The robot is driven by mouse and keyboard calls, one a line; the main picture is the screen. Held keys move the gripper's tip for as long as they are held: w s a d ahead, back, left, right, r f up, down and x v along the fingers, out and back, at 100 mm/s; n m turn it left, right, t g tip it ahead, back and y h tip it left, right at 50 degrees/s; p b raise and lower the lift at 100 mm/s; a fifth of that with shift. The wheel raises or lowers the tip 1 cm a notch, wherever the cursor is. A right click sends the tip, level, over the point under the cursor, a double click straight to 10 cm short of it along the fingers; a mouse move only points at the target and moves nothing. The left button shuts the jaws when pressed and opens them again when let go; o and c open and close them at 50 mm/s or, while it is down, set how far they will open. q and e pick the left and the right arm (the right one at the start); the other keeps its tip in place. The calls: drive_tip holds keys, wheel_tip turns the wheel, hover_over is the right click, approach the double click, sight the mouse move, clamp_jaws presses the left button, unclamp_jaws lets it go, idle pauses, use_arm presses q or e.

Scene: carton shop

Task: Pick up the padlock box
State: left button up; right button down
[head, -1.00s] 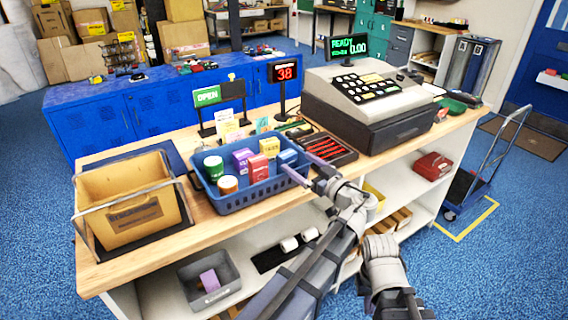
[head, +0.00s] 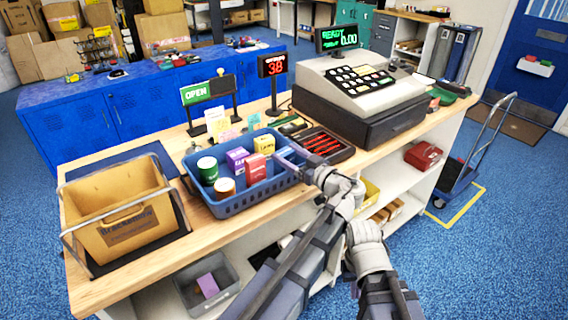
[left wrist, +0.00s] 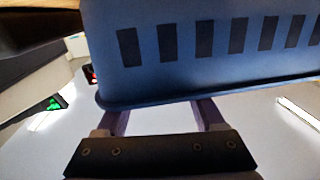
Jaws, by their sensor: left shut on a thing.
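The blue plastic basket (head: 232,208) stands on the wooden counter with several small boxes and cans in it. My left gripper (head: 288,158) reaches over the basket's right end and is shut on a blue box (head: 281,153), mostly hidden by the fingers. Its print cannot be read. In the left wrist view the fingers (left wrist: 160,118) pass behind the rim of the basket's slotted wall (left wrist: 210,75), which hides the fingertips and the box.
A purple box (head: 237,158), a red box (head: 256,167) and a yellow box (head: 264,143) stand beside the held box. A tan bin (head: 118,215) is at the left. The cash register (head: 360,90) and a dark tray (head: 325,146) lie beyond the basket.

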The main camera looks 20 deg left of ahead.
use_arm(q)
clamp_jaws()
drive_tip(key=shift+r, duration=0.15)
use_arm(e)
drive_tip(key=shift+r, duration=0.15)
